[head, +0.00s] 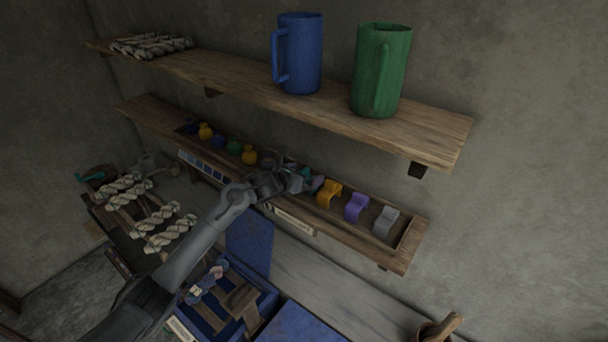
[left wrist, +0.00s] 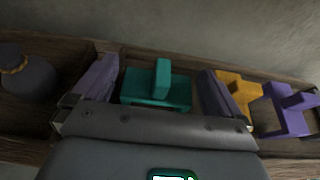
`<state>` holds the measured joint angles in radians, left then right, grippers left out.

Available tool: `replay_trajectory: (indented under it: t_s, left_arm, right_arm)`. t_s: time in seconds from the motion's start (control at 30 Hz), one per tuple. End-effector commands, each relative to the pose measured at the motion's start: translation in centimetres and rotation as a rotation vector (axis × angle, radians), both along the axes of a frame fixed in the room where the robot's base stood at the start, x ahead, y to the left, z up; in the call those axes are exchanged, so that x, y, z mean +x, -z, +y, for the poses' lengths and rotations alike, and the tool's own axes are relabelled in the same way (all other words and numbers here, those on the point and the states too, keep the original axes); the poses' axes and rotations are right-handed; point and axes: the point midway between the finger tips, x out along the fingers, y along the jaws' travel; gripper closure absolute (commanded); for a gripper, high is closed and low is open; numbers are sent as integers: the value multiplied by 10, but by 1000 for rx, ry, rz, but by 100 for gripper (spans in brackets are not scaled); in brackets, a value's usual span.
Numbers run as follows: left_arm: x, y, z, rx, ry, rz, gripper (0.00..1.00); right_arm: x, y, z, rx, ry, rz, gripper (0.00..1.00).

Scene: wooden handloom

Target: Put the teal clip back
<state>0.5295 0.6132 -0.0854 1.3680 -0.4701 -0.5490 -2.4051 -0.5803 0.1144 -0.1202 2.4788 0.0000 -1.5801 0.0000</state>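The teal clip (left wrist: 157,86) sits in the tray on the lower shelf, upright, between the two fingers of my left gripper (left wrist: 160,92) in the left wrist view. The fingers stand wide apart, one on each side of the clip, with narrow gaps showing beside it. In the head view my left gripper (head: 308,183) is over the lower shelf tray (head: 404,250), left of the orange clip (head: 329,192), and mostly covers the teal clip. A purple clip (head: 356,206) and a grey clip (head: 386,221) stand farther right. My right gripper is not in view.
Small coloured pots (head: 249,155) stand left of the gripper; a dark pot (left wrist: 27,80) is nearest. The upper shelf (head: 225,79) holds a blue mug (head: 300,55) and a green mug (head: 381,70) above. Yarn skeins (head: 165,228) lie lower left.

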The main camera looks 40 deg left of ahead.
Motion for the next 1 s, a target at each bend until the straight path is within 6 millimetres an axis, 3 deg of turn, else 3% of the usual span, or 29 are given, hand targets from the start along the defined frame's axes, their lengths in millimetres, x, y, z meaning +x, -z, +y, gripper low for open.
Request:
replay_trajectory:
  t_s: [0.37, 1.0]
  left_arm:
    - [-5, -4, 1, 1, -1, 0, 0]
    - [-95, -41, -2, 3, 0, 0, 0]
  right_arm:
    - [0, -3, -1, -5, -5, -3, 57]
    - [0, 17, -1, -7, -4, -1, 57]
